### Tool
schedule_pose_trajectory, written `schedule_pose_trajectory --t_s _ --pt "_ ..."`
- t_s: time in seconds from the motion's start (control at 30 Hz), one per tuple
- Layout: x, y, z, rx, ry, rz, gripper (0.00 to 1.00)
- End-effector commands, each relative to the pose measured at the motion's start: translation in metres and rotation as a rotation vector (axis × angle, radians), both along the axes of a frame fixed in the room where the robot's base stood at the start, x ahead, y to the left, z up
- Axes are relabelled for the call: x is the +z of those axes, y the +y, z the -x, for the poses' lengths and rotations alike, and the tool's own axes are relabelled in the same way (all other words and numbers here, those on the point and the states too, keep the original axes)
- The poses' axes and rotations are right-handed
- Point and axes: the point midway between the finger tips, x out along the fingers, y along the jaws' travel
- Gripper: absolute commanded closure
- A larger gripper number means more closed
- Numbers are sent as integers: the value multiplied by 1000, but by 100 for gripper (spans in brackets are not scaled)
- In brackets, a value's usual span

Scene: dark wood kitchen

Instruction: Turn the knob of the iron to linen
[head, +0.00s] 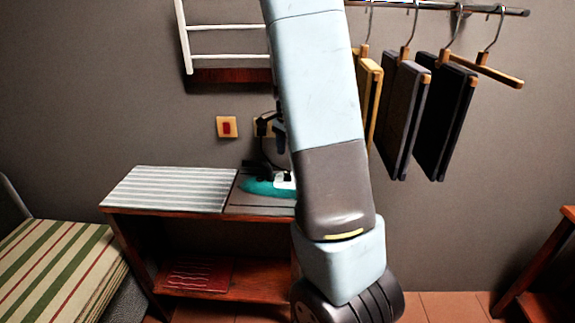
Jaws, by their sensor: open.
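The iron (265,187) lies on the right part of the small wooden table, with its teal body and a bit of white showing. My arm covers its right side, and its knob and markings cannot be made out. My gripper (272,168) is mostly hidden behind my arm. Dark parts show just above the iron, but I cannot separate the fingers from the iron's handle or tell whether they touch. The jaws are open.
A striped ironing pad (172,188) covers the left of the table (145,213). A red folded cloth (200,274) lies on its lower shelf. Clothes hang from a rail (470,8) at right; a striped bed (60,265) stands left.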

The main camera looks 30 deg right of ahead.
Motion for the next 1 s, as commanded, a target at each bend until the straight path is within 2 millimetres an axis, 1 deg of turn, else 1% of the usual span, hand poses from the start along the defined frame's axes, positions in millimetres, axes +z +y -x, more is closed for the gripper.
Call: schedule_pose_trajectory --t_s 0.03,0.1,0.2,0.33,0.5,1.0 --pt "11 0 -1 2 -4 0 45" --pt "22 1 -1 2 -3 0 45" --pt "36 0 0 2 -3 0 45" --pt "47 0 0 0 0 0 45" --pt "53 0 0 0 1 0 45" --pt "53 1 1 2 0 -1 45"
